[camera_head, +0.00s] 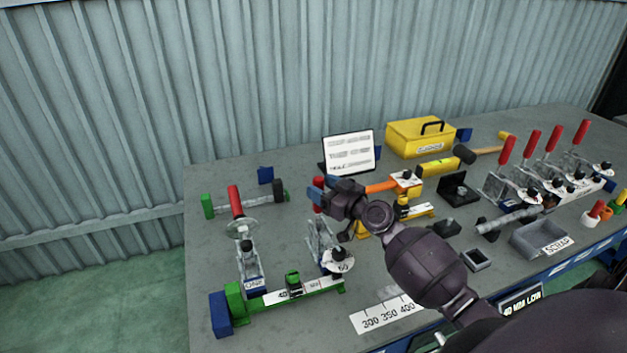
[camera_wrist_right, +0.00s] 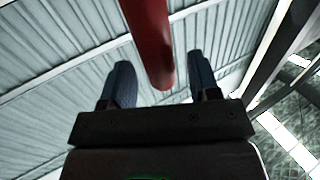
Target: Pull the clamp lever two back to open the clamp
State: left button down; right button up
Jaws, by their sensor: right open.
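Clamp two (camera_head: 320,240) is the right-hand toggle clamp on the green fixture, with a round disc labelled 60 beside it. Its red lever (camera_head: 318,182) stands roughly upright, partly hidden by my right gripper (camera_head: 320,194). In the right wrist view the red lever (camera_wrist_right: 150,40) runs between the two blue fingers of my right gripper (camera_wrist_right: 161,80), with a visible gap on each side. The gripper is open around the lever. Clamp one (camera_head: 246,265), labelled ONE, stands to the left with its red lever (camera_head: 236,201) upright. My left gripper is not in view.
A white sign (camera_head: 348,152) and a yellow toolbox (camera_head: 420,138) stand behind. An orange-handled tool (camera_head: 382,186) lies close right of my gripper. Several red-levered clamps (camera_head: 545,170) stand at the right, beyond a grey scrap bin (camera_head: 540,240). A ruler strip (camera_head: 386,314) lies in front.

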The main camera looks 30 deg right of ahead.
jog(key=shift+x, duration=1.7)
jog(key=shift+c, duration=0.3)
grip_shut()
